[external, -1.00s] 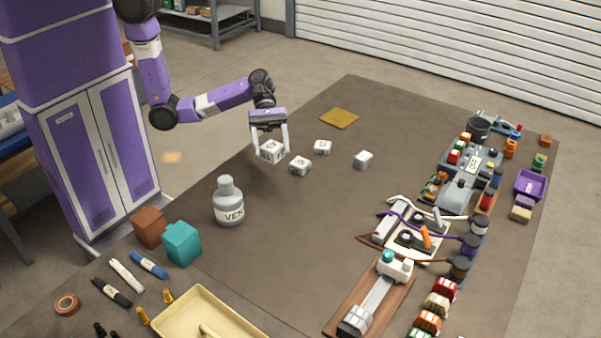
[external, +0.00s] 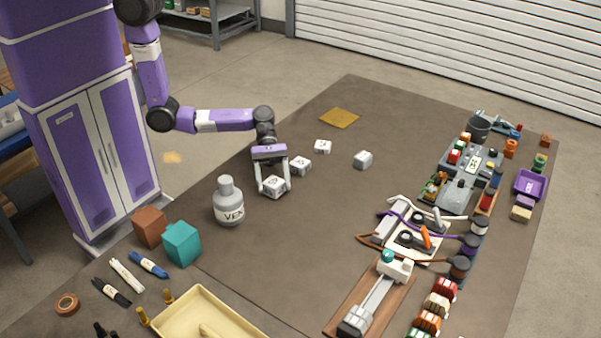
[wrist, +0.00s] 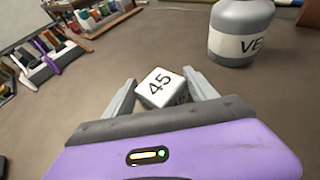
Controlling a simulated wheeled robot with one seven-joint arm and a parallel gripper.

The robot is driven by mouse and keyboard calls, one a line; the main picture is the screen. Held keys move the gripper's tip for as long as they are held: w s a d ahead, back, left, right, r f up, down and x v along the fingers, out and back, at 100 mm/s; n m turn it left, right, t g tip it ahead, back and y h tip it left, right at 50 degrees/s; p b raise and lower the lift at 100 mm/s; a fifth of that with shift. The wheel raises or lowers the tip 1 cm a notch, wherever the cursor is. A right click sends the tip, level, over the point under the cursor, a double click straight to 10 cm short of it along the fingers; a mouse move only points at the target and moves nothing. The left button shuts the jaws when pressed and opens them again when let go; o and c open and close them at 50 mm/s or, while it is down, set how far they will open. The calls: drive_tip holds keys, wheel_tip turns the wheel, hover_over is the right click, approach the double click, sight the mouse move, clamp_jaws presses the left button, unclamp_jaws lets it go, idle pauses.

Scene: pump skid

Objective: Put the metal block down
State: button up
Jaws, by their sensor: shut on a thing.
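The metal block (external: 274,186) is a small pale cube, marked "45" on its top in the wrist view (wrist: 161,87). My gripper (external: 274,188) points down and is shut on it, with one grey finger on each side. In the wrist view my gripper (wrist: 160,95) shows the block between its fingertips. The block is low at the brown table top (external: 300,240); I cannot tell whether its underside touches. Similar pale blocks stand beyond it: one close behind (external: 301,165), one farther back (external: 322,146), and one to the right (external: 362,159).
A grey bottle (external: 228,203) marked "VE…" stands left of my gripper. Teal (external: 182,243) and brown (external: 149,227) blocks are nearer front left. A yellow tray (external: 183,318) lies at the front. Equipment and wired parts (external: 412,235) fill the right side. The table's middle is clear.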

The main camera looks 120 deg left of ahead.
drive_tip(key=o, duration=1.8)
drive_tip(key=shift+f, duration=0.1)
drive_tip(key=v, duration=1.2)
drive_tip(key=shift+b, duration=0.3)
